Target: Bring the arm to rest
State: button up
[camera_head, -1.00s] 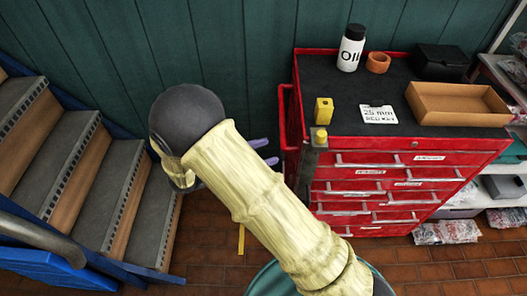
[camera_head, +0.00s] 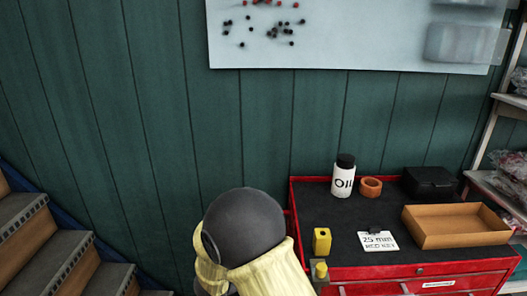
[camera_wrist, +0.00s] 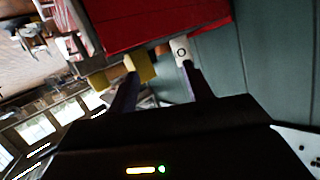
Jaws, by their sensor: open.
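My arm, in a pale yellow sleeve with a dark rounded joint, shows at the bottom middle of the head view. My gripper is outside or hidden in that view. In the wrist view my gripper (camera_wrist: 160,76) has its two dark fingers apart, with a clear gap between them. I see nothing held between them. A yellow piece (camera_wrist: 140,66) and a small white piece with a dark ring (camera_wrist: 181,50) show near the fingertips. I cannot tell whether they touch the fingers.
A red tool cabinet (camera_head: 420,271) stands right of my arm. Stairs (camera_head: 45,245) stand left. A green wall (camera_head: 130,120) is behind.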

notch_tip(320, 180, up, 2)
jog(key=w+d+n+y, duration=0.2)
jog(key=w+n+y, duration=0.15)
jog(key=y, duration=0.35)
jog(key=s+d+n+g+y+p, duration=0.1)
jog(key=s+d+n+g, duration=0.2)
jog(key=s, duration=0.7)
jog(key=s+d+n+g+y, duration=0.2)
jog(key=s+d+n+g, duration=0.2)
jog(key=s+d, duration=0.3)
jog(key=s, duration=0.4)
jog(key=shift+s+d+r+g+p, duration=0.2)
jog(key=shift+d+r+g+p, duration=0.15)
jog(key=shift+d+g, duration=0.05)
